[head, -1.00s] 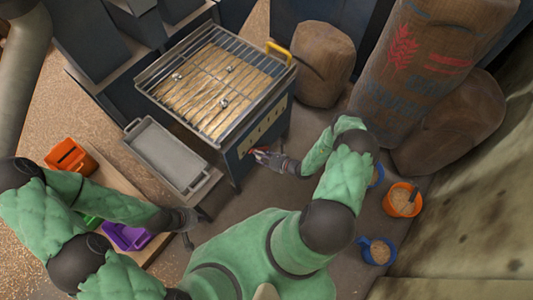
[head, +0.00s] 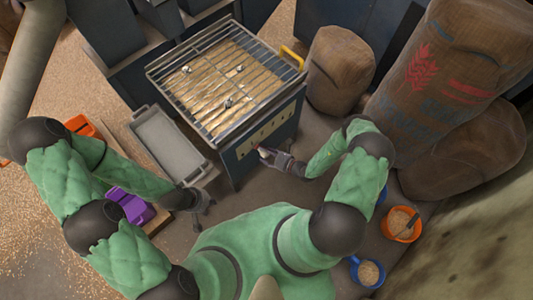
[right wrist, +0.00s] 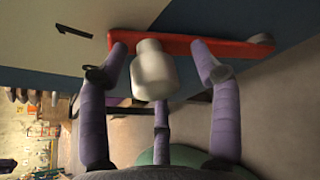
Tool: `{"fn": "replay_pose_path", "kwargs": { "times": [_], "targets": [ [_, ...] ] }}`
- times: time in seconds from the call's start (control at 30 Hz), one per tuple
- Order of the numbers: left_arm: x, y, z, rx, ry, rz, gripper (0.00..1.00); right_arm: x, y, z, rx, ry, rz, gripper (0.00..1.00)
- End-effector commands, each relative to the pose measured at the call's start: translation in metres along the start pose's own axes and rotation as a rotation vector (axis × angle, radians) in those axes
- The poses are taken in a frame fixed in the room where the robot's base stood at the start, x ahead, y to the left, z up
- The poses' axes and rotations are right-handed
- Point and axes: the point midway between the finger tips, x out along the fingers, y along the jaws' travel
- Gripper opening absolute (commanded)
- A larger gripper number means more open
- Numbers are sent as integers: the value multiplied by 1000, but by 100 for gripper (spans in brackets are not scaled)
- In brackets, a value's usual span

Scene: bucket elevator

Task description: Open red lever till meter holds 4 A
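A red lever (right wrist: 190,44) with a white knob (right wrist: 152,72) crosses the top of the right wrist view, against a pale and dark blue panel. My right gripper (right wrist: 162,50) has its purple fingers spread on both sides of the knob, with visible gaps, so it looks open. In the head view my right gripper (head: 270,156) is at the front of the grated bin (head: 232,150), below its marked yellowish plate (head: 265,133); the lever is mostly hidden there. No readable ampere meter shows. My left gripper (head: 203,203) hangs empty near the low bench; its fingers look apart.
A grey tray (head: 172,143) lies left of the bin. Purple (head: 132,205) and orange (head: 82,125) containers sit on the bench, partly behind my left arm. Sacks (head: 450,60) stand at the right. An orange bucket (head: 402,224) and a blue bucket (head: 368,272) are on the floor.

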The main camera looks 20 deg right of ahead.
Motion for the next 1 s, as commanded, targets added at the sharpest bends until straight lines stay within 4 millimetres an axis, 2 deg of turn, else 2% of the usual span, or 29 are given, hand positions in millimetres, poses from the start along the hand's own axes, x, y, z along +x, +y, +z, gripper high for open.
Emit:
{"fn": "replay_pose_path", "kwargs": {
  "times": [0.2,0.33,0.8,1.0],
  "targets": [
    [0,0,0,0,0,0,0,-1,2,0,2,0,4,64],
    [0,0,0,0,0,0,0,-11,2,0,3,-1,3,64],
    [0,0,0,0,0,0,0,-96,0,0,2,-1,-1,64],
    [0,0,0,0,0,0,0,-116,0,0,1,-1,0,64]
  ]
}}
